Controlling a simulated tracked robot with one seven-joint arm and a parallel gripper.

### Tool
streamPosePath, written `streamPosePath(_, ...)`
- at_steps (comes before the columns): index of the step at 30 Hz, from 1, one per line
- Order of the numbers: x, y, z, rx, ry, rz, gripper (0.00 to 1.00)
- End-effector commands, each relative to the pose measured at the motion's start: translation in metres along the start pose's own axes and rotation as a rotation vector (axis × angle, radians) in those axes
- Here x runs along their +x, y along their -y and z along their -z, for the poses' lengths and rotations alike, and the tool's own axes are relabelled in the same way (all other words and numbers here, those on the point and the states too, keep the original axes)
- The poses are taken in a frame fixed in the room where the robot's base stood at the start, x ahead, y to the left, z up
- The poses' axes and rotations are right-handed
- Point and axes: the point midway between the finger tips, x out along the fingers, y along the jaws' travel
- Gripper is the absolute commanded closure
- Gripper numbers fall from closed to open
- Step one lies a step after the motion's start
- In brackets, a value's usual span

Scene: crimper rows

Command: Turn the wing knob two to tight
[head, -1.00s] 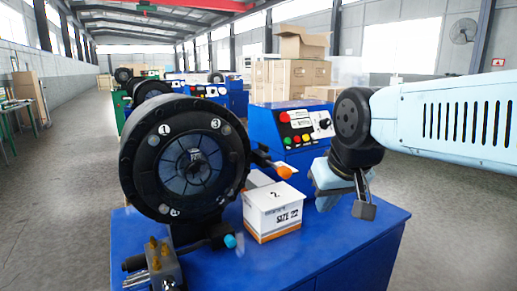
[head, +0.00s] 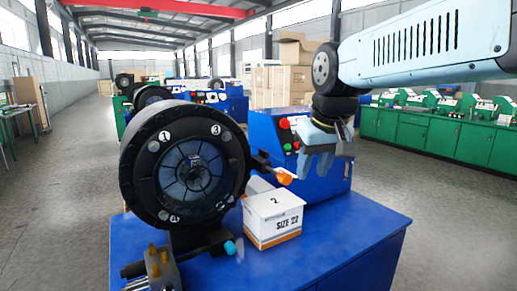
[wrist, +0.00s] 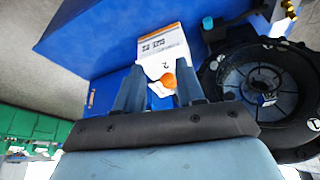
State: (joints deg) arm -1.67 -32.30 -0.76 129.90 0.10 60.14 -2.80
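The crimper's round black head (head: 135,170) stands at the left, with number plates on its face; 1 and 3 read clearly, a lower one is unclear. I cannot make out a wing knob marked two. An orange-tipped handle (head: 284,178) sticks out at the head's right side, and a cyan-tipped one (head: 230,247) sits lower. My gripper (head: 316,168) is above and right of the orange tip, pointing down, apart from it. In the wrist view its two fingers (wrist: 158,72) are spread and empty; the orange tip (wrist: 168,80) shows between them, farther off.
A white and orange box (head: 273,222) marked 2 and SIZE 22 stands on the blue bench top (head: 340,225), below the orange tip. A blue control cabinet (head: 325,180) stands behind my gripper. The bench top's right part is clear. Green benches (head: 440,140) are far right.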

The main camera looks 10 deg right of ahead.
Motion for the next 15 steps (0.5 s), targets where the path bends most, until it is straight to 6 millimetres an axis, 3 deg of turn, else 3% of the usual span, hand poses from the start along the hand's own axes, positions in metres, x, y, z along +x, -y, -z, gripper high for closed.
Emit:
streamPosePath(3,-0.008,0.001,0.031,-0.022,0.037,0.007,0.62)
streamPosePath(15,-0.022,0.004,0.124,-0.097,0.159,0.026,0.62)
